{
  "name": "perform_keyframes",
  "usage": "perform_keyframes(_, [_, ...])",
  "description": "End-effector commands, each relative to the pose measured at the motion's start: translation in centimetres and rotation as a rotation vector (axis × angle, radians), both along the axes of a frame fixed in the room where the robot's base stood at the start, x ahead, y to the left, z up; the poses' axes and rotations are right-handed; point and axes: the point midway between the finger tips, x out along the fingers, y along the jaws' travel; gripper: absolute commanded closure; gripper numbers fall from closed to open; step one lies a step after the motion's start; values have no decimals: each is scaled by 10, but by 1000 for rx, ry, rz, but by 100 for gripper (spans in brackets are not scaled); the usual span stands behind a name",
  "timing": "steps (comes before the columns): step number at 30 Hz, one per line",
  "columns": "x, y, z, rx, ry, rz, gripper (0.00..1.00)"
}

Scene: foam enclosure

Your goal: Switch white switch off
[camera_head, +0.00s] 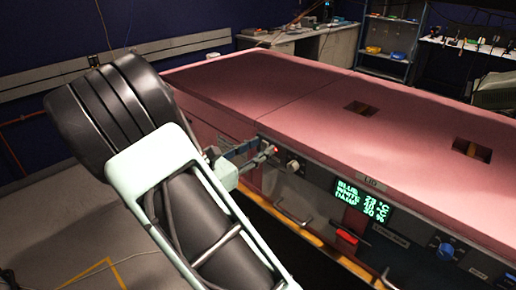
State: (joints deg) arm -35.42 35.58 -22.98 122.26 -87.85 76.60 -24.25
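The pink-topped bench (290,95) has a dark front panel with controls. A round pale knob (293,166) sits near the panel's left end; I cannot tell whether it is the white switch or which way it is set. My gripper (268,152) is at the panel's left end, just left of this knob, with its fingers pointing right. A small red spot shows at the fingertips. The fingers are small and overlap the panel, so I cannot tell their opening or whether they touch anything. My arm hides part of the bench's left side.
A green-lit display (362,201) reads BLUE, WHITE and DAMP with values. A yellow-orange rail (300,230) and handles run along the front. The floor at left is clear.

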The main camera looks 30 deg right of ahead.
Motion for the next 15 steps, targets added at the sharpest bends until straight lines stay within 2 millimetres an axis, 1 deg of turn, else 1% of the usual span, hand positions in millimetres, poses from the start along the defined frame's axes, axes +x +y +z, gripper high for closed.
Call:
perform_keyframes(4, [0,0,0,0,0,0,65])
perform_keyframes(13, [0,0,0,0,-1,0,98])
perform_keyframes(15, [0,0,0,0,-1,0,100])
